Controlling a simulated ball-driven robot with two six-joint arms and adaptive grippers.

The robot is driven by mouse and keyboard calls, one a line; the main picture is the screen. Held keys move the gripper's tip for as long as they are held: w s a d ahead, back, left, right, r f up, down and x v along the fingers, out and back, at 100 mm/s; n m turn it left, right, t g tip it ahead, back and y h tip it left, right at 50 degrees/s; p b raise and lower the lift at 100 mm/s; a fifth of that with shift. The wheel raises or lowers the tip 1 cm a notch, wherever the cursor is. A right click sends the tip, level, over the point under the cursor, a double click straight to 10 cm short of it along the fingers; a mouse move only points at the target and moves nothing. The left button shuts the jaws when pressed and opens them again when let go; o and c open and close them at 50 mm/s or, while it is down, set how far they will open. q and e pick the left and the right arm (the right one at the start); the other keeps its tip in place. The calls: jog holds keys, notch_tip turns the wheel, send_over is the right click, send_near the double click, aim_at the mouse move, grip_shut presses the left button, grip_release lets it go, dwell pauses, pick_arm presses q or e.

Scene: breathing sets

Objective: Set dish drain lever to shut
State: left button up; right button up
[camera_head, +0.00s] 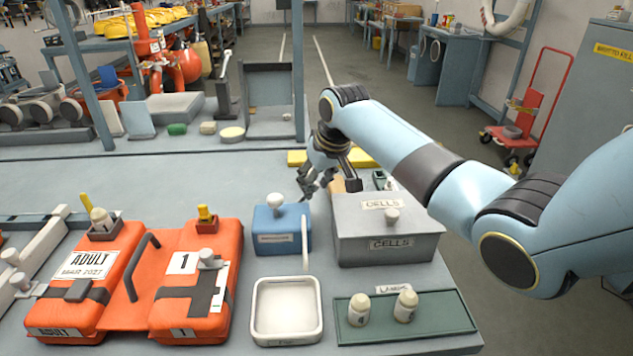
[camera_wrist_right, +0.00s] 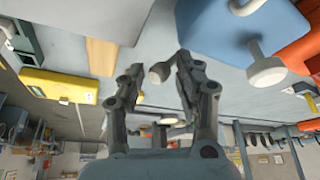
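The white square dish (camera_head: 287,310) sits at the front of the bench. A slim white lever (camera_head: 305,245) stands nearly upright behind it, beside the blue box (camera_head: 282,228). My right gripper (camera_head: 309,190) is above the bench behind the blue box. The right wrist view shows its two fingers (camera_wrist_right: 157,66) apart, with a small pale knob (camera_wrist_right: 158,73) seen between them. They do not look closed on it, and I cannot tell whether the knob belongs to the dish lever. My left gripper is out of view.
A grey CELLS box (camera_head: 345,240) stands to the right, under my right arm. A green tray (camera_head: 445,316) holds two pale bottles. Orange packs (camera_head: 207,255) lie left of the dish. A yellow bar (camera_head: 297,158) lies behind the gripper.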

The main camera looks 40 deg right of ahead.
grip_shut()
jog(key=w+a+r+n+g+h, duration=0.1)
jog(key=w+a+g+h, duration=0.2)
jog(key=a+h, duration=0.2)
jog(key=shift+w+a+r+p, duration=0.25)
jog(key=shift+r+p, duration=0.05)
jog(key=shift+r, duration=0.05)
dwell(0.7)
jog(key=shift+a, duration=0.1)
jog(key=shift+o, duration=1.6)
grip_release()
jog(key=shift+w+a, duration=0.1)
jog(key=shift+a, duration=0.05)
